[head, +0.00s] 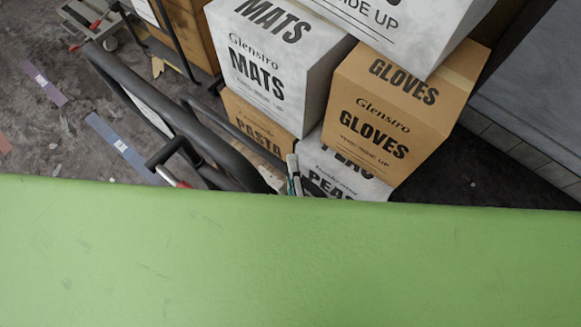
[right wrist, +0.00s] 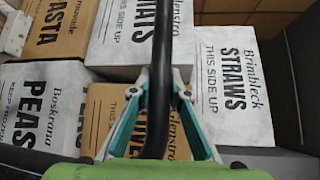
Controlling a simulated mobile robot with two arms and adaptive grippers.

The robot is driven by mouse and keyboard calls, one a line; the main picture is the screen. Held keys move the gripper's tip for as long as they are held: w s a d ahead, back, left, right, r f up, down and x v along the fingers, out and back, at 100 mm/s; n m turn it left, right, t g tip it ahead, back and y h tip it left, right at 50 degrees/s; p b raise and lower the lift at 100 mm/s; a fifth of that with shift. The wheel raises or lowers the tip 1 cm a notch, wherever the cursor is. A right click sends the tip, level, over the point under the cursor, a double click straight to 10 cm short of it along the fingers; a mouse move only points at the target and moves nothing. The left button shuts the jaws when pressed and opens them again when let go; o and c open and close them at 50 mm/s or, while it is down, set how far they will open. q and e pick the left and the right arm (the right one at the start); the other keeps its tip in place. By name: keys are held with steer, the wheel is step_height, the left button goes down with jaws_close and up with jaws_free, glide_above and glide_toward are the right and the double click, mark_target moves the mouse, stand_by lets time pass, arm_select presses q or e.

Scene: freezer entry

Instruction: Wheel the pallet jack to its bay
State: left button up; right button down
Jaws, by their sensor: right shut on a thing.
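A black tubular handle frame (head: 137,84), which appears to belong to the pallet jack, slants across the left middle of the head view. A red-tipped part (head: 172,178) shows near its lower end. My right gripper (head: 293,178) shows at the frame's lower right. In the right wrist view, my right gripper (right wrist: 158,92) is shut on a black bar of the handle (right wrist: 162,45), with one finger on each side. The jack's forks and wheels are hidden. My left gripper is not in view. No bay can be made out with certainty.
Stacked cartons stand close beyond the handle, including a white MATS box (head: 262,75) and a brown GLOVES box (head: 385,115). A STRAWS box (right wrist: 231,85) shows in the right wrist view. Grey floor with blue-grey strips (head: 120,145) lies at left. A grey wall stands at right.

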steer(key=c, duration=1.9)
jaws_free()
steer(key=shift+w+d+r, duration=0.25)
steer(key=shift+w+d, duration=0.15)
steer(key=shift+d, duration=0.05)
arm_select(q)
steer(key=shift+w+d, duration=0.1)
arm_select(e)
steer(key=v, duration=1.1)
steer(key=shift+s, duration=0.4)
steer(key=shift+d+f, duration=0.1)
steer(key=shift+f, duration=0.05)
